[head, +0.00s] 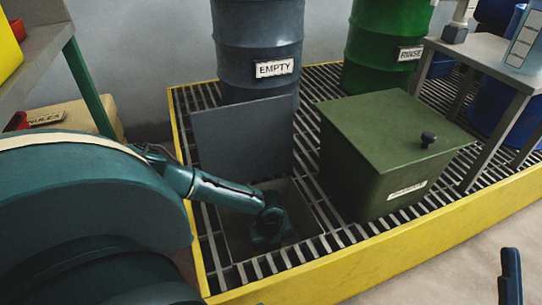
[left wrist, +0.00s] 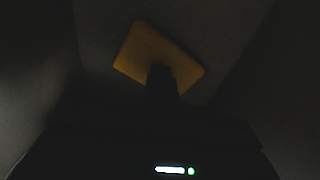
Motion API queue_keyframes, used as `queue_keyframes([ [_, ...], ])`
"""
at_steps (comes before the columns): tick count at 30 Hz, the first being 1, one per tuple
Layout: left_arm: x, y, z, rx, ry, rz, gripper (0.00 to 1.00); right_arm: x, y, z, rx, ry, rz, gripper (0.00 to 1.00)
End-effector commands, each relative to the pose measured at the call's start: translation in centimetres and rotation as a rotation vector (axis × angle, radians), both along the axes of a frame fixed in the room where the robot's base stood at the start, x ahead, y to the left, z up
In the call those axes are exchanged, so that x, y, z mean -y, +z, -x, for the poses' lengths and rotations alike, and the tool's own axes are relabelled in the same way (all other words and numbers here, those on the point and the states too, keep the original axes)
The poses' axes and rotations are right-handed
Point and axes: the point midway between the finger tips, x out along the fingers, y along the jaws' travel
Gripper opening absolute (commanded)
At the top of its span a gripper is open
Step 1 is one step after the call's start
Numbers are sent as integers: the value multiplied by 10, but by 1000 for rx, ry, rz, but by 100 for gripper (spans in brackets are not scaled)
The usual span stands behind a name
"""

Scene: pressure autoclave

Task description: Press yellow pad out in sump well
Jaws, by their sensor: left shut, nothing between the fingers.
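The sump well (head: 291,212) is an open square pit in the grating, with its grey lid raised behind it. My left arm reaches down into it, and my left gripper's fingers are hidden below the wrist in the head view. In the left wrist view the yellow pad (left wrist: 135,48) lies flat at the dark bottom of the well. My left gripper (left wrist: 162,70) is shut and empty, its fingertips over the pad's lower middle. I cannot tell whether they touch it. My right gripper (head: 511,278) shows only in part at the lower right edge.
The grey lid (head: 240,135) stands upright at the well's back edge. A green lidded box (head: 385,160) stands on the grating right of the well. A grey drum marked EMPTY (head: 258,40) and a green drum marked RINSE (head: 385,45) stand behind. A yellow rim (head: 400,235) edges the grating.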

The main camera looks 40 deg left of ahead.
Motion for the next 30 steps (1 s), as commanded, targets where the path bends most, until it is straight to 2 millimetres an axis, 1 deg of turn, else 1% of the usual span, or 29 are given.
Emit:
queue_keyframes([
  [1, 0, -6, 3, -6, -2, -2, 0, -2, -8, -3, -2, 1, 7, 76],
  [7, 0, -6, 4, -7, -1, -1, 0, -1, 13, -1, 93, 0, 16, 76],
  [8, 0, -1, 3, -7, -1, -2, 0, -1, 16, -1, 85, 1, 14, 76],
  [9, 0, 5, 4, -7, -1, -2, 0, -1, 12, -2, 35, -1, 10, 76],
  [17, 0, 29, 2, -5, -1, -1, 0, -3, -12, -2, -178, -3, -11, 76],
  [27, 0, 62, 2, -3, -1, 0, 0, -6, -43, 9, -430, -17, -19, 76],
  [30, 0, 73, 1, -2, -1, 0, 0, -4, -41, 8, -430, -36, 4, 76],
])
